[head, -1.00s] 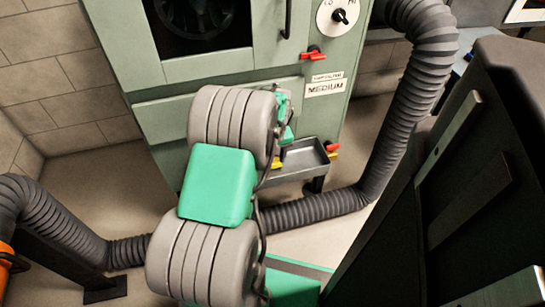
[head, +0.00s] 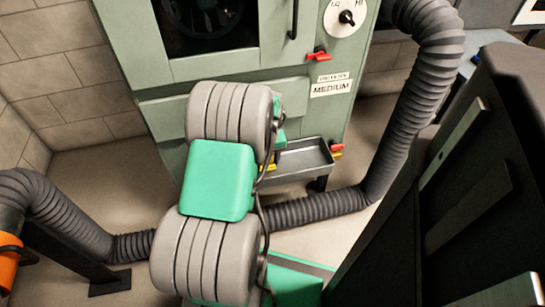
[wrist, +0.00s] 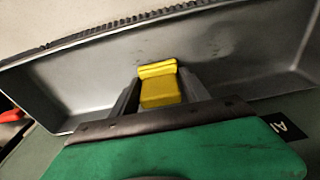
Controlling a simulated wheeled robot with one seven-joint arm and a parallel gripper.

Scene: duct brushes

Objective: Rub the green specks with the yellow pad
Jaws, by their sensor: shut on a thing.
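My gripper (wrist: 158,92) is shut on the yellow pad (wrist: 160,88), seen in the wrist view between the two grey fingers. The pad's far end points at the inside of a grey metal tray (wrist: 95,82). I cannot tell whether it touches the tray. In the head view my arm hides most of the gripper, and a little yellow shows beside the left end of the tray (head: 304,157). I make out no green specks in either view; only faint dark smudges show on the tray's inner wall.
The tray sits low on the front of a green cabinet (head: 215,90) with a red latch (head: 318,56) and a "MEDIUM" label (head: 332,88). A thick grey hose (head: 395,150) runs down the right and across the floor.

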